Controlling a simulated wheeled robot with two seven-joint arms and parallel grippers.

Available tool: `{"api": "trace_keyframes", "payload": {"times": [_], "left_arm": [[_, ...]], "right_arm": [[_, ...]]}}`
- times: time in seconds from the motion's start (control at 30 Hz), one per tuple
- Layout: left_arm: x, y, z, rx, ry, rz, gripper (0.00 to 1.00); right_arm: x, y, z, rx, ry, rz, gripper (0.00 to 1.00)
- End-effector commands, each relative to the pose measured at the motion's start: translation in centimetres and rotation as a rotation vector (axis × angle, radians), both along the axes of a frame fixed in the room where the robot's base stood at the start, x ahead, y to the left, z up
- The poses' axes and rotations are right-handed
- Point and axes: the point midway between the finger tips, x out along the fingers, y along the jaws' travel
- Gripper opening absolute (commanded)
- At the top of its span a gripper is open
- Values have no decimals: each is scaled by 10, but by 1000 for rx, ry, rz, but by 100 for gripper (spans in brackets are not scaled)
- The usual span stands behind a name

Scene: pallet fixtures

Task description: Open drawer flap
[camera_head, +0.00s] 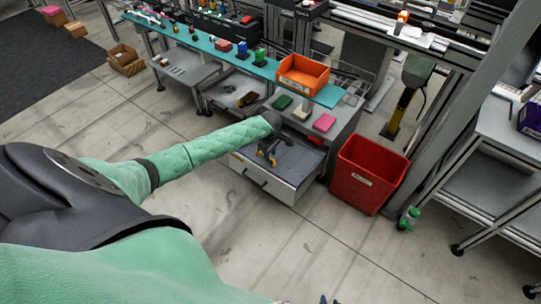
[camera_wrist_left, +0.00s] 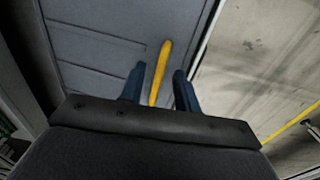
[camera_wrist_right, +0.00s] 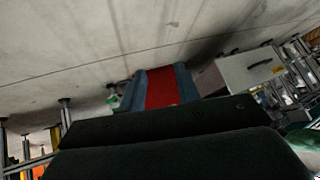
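The drawer unit (camera_head: 268,185) has a pale front with a dark handle. Its dark grey flap (camera_head: 300,160) lies flat across the top. A yellow bar handle (camera_wrist_left: 161,68) stands on the grey flap surface (camera_wrist_left: 95,45) in the left wrist view. My left gripper (camera_wrist_left: 157,88) is open, with one blue finger on each side of the yellow handle and visible gaps. In the head view my left gripper (camera_head: 266,156) is over the flap, partly hidden by my arm. My right gripper (camera_wrist_right: 160,88) is open and empty, far from the drawer; its fingertips (camera_head: 330,300) show at the bottom edge of the head view.
A red bin (camera_head: 368,174) stands on the floor right of the drawer. An orange bin (camera_head: 303,75) sits on the teal shelf (camera_head: 215,47) above, with several small parts. A metal cart (camera_head: 495,165) is at far right. The floor (camera_head: 260,235) in front is clear.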

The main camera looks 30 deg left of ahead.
Motion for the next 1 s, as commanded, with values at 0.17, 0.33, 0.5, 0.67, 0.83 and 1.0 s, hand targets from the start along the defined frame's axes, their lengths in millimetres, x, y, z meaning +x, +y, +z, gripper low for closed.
{"api": "trace_keyframes", "payload": {"times": [0.17,0.33,0.5,0.67,0.83,1.0], "left_arm": [[0,0,-7,0,0,-1,32],[0,0,-7,0,0,-1,32],[0,0,-7,0,0,-1,8],[0,0,-6,0,0,-1,0],[1,0,-4,0,1,-1,0],[6,1,4,4,10,2,0]], "right_arm": [[0,0,-1,0,-1,0,33],[0,1,0,1,-1,0,33],[-1,1,-1,1,0,0,33],[-1,1,-1,1,0,0,33],[-2,0,1,-1,7,1,33],[10,-3,49,-12,34,11,33]]}}
